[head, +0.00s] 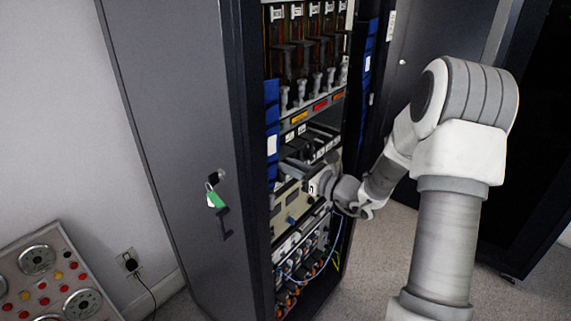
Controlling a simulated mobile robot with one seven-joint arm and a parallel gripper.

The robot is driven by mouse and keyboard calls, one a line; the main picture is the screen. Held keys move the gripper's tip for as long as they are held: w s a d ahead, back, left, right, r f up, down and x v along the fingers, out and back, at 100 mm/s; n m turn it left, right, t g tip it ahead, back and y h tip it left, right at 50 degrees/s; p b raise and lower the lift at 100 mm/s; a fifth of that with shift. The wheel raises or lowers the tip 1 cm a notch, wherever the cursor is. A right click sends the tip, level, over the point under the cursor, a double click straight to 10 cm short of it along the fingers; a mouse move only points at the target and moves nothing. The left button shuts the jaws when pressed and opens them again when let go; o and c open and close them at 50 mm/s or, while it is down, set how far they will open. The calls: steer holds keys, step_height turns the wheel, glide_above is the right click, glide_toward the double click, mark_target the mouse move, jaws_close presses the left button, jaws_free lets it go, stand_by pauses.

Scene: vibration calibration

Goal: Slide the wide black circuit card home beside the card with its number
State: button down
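My gripper (302,172) reaches from the right into the middle of the open rack, at the level of a slot bay with dark cards. The view is too small and dark to tell whether its fingers are open or shut, or whether they hold anything. Dark card edges (300,147) show just above and behind the gripper, with small white number labels (302,129) above them. I cannot read the numbers or tell which card is the wide black one. My wrist hides part of the bay's right side.
The rack's upper bay holds several upright modules with grey handles (300,92). Below my gripper are a beige panel (287,209) and loose blue cables (322,262). A grey cabinet side with a green padlock (215,199) stands left. A button panel (48,275) lies lower left.

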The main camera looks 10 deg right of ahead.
steer(key=shift+a+r, duration=0.1)
steer(key=shift+r, duration=0.05)
steer(key=c, duration=0.7)
jaws_free()
steer(key=shift+w, duration=0.15)
steer(key=shift+f+b, duration=0.5)
steer(key=shift+f, duration=0.2)
steer(key=shift+v, duration=2.55)
steer(key=v, duration=0.6)
steer(key=shift+p, duration=0.3)
